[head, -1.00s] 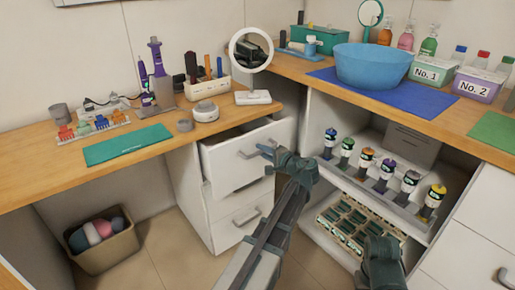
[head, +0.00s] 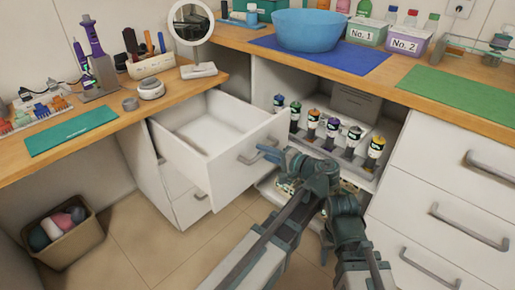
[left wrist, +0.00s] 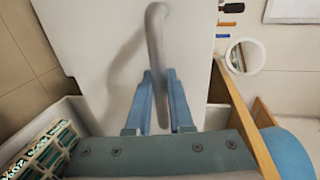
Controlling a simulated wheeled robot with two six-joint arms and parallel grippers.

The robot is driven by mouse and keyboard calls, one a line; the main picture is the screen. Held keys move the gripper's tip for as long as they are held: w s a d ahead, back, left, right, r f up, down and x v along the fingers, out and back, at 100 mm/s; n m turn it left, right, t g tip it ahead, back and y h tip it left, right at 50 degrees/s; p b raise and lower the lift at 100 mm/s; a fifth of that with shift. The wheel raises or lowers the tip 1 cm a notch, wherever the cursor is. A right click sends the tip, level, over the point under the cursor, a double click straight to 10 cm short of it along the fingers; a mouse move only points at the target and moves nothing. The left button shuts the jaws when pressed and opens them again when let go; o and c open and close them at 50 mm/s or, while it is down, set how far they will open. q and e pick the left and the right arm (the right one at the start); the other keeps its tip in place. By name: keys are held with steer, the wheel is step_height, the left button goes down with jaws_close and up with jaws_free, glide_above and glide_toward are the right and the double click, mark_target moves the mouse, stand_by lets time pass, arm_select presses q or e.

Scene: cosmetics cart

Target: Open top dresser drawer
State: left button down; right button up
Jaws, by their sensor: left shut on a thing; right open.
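The top dresser drawer (head: 212,150) is pulled well out from the white dresser under the wooden counter, and its inside looks empty. Its grey bar handle (head: 250,155) is on the front panel. My left gripper (head: 268,152) is at this handle, shut on it. In the left wrist view the handle (left wrist: 156,40) runs down between the two blue fingers of the left gripper (left wrist: 160,88). My right gripper (head: 326,240) is low, to the right of the left one, away from the drawer; its fingers are hardly visible in the head view.
A lower drawer (head: 192,207) stays in the dresser below. A shelf unit with several bottles (head: 331,133) is to the right of the open drawer. White drawers (head: 440,200) stand at the far right. A bin (head: 65,240) is on the floor at left.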

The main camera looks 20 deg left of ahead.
arm_select(q)
steer(key=shift+s+d, duration=0.1)
steer(key=shift+d, duration=0.1)
arm_select(e)
steer(key=shift+d, duration=0.1)
arm_select(q)
steer(key=c, duration=0.8)
jaws_free()
